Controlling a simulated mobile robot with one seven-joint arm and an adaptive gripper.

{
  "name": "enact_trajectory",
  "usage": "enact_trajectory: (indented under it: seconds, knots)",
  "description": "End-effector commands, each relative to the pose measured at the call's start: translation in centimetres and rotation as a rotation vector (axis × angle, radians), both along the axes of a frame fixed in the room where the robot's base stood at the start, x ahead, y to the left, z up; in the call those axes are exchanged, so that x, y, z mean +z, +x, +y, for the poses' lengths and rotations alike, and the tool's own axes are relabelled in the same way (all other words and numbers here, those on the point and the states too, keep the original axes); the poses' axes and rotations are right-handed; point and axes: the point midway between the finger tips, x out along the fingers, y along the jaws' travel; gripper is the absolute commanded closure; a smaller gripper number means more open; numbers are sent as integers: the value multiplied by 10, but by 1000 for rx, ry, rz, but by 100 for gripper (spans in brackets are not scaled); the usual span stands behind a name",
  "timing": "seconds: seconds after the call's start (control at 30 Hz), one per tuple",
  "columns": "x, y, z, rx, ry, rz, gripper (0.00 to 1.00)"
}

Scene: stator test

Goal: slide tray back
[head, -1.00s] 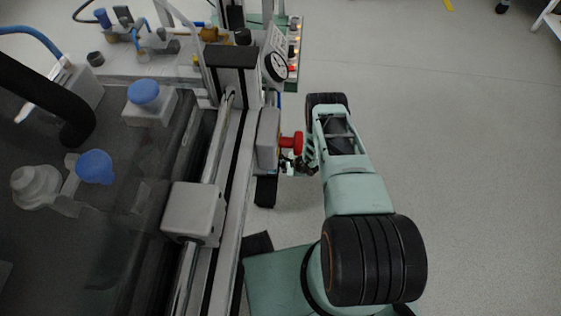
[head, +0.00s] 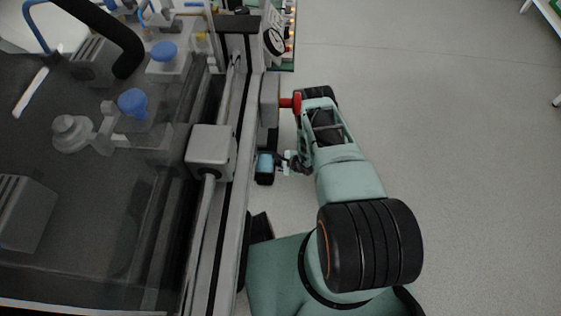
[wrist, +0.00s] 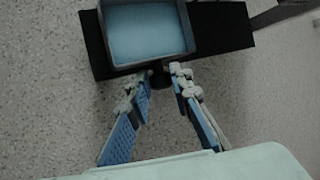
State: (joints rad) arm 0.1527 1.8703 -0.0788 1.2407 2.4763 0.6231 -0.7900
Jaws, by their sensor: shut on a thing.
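The tray (wrist: 150,35) is at the top of the wrist view, a dark-rimmed box with a light blue inside that looks empty. A small dark knob (wrist: 160,78) sticks out from its near side. My gripper (wrist: 163,82) has its two blue-padded fingers on either side of this knob and is shut on it. In the head view the blue of the tray (head: 265,166) shows at the right side of the machine, with my gripper (head: 288,162) just right of it. My arm partly hides the fingertips there.
The tray sits over a black plate (wrist: 225,27). The machine (head: 235,215) with its metal rail fills the left of the head view. A red knob (head: 291,102) sticks out from its side, close to my arm. The floor (head: 450,150) on the right is clear.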

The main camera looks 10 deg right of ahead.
Motion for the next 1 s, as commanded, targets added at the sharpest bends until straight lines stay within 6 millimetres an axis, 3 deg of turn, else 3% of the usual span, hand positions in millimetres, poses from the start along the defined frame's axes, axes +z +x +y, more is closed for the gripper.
enact_trajectory:
  seconds: [0.43,0.47,0.6,1.0]
  knots:
    - [-1,-7,1,3,0,9,100]
    - [-2,-7,1,3,0,10,80]
    - [-2,-7,1,2,1,10,64]
    - [2,-5,0,1,0,3,63]
